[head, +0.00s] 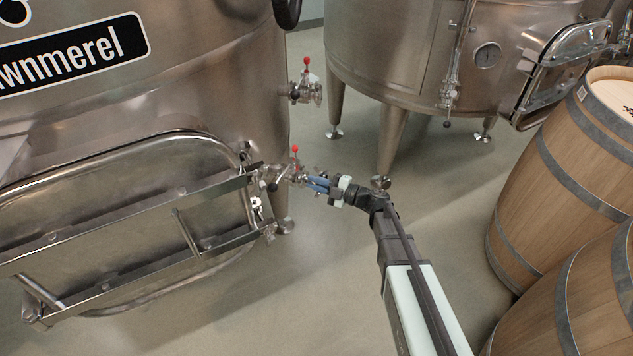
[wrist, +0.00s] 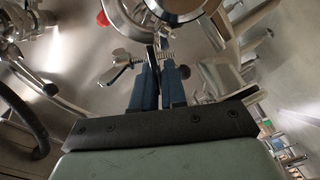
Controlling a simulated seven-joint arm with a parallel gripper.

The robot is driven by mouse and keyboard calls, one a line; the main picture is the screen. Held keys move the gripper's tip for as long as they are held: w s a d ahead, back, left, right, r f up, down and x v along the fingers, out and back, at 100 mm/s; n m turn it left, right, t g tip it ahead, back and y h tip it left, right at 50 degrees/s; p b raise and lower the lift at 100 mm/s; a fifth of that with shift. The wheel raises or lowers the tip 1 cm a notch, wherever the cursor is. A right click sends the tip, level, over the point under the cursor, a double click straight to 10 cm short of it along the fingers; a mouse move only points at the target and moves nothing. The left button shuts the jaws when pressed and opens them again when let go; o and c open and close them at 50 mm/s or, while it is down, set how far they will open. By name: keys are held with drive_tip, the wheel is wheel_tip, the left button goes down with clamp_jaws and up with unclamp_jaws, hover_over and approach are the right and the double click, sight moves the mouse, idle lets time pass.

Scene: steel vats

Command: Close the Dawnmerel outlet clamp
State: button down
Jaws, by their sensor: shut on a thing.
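The Dawnmerel vat (head: 190,90) fills the left of the head view, its label cut off at the left to "wnmerel". Its low outlet (head: 285,174) has a red-tipped handle (head: 295,149) and sticks out to the right. My gripper (head: 309,181) reaches this outlet from the right. In the wrist view my blue fingers (wrist: 158,72) are close together, shut on part of the outlet clamp. The gripped part is mostly hidden between the fingers.
The vat's oval door frame (head: 120,200) and its steel bars stand close left of the outlet. A second red-topped valve (head: 307,88) is above it. Another vat (head: 400,50) stands behind. Wooden barrels (head: 570,165) crowd the right. Floor (head: 250,320) is clear below.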

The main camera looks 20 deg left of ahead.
drive_tip(key=c, duration=1.3)
unclamp_jaws()
drive_tip(key=shift+o, duration=0.2)
drive_tip(key=s+d, duration=0.1)
drive_tip(key=d, duration=1.2)
drive_tip(key=shift+s+d, duration=0.35)
